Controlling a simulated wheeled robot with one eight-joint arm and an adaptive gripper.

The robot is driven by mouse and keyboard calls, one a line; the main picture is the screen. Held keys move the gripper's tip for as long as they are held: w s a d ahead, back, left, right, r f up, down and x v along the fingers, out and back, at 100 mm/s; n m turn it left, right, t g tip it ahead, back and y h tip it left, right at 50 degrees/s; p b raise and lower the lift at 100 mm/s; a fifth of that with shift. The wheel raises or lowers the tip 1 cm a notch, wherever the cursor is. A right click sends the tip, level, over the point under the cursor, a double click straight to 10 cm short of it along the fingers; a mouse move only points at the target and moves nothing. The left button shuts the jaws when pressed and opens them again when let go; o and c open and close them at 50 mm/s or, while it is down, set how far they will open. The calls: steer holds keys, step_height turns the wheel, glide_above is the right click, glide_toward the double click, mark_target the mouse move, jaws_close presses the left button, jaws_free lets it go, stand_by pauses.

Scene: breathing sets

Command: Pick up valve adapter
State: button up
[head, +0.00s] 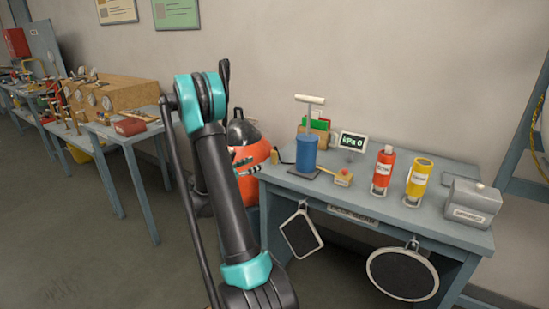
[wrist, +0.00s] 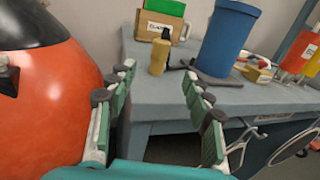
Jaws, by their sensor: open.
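A small brass-coloured cylinder (head: 275,156), which looks like the valve adapter, stands at the left end of the grey-blue table beside the blue pump (head: 307,153). In the wrist view the cylinder (wrist: 158,57) is upright near the table's edge, with a dark hose or fitting at its right side. My gripper (wrist: 157,80) is open and empty. Its fingers frame the space in front of the cylinder and do not touch it. In the head view my arm hides most of the gripper; its fingertips (head: 246,167) show in front of the orange round body.
The orange round body (wrist: 55,100) with a black top is close on my gripper's left. The table edge (wrist: 215,112) lies ahead. A card box (wrist: 160,27), red cylinder (head: 383,171), yellow cylinder (head: 418,182) and grey box (head: 470,203) stand on the table.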

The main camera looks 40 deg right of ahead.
mark_target(272, 155)
steer(key=d, duration=0.4)
steer(key=w+d, duration=0.1)
steer(key=d, duration=0.1)
steer(key=shift+d, duration=0.3)
steer(key=shift+w+d+r, duration=0.15)
steer(key=shift+d, duration=1.25)
steer(key=shift+w+d+r, duration=0.1)
steer(key=shift+w+d, duration=0.05)
steer(key=shift+d, duration=1.2)
jaws_close()
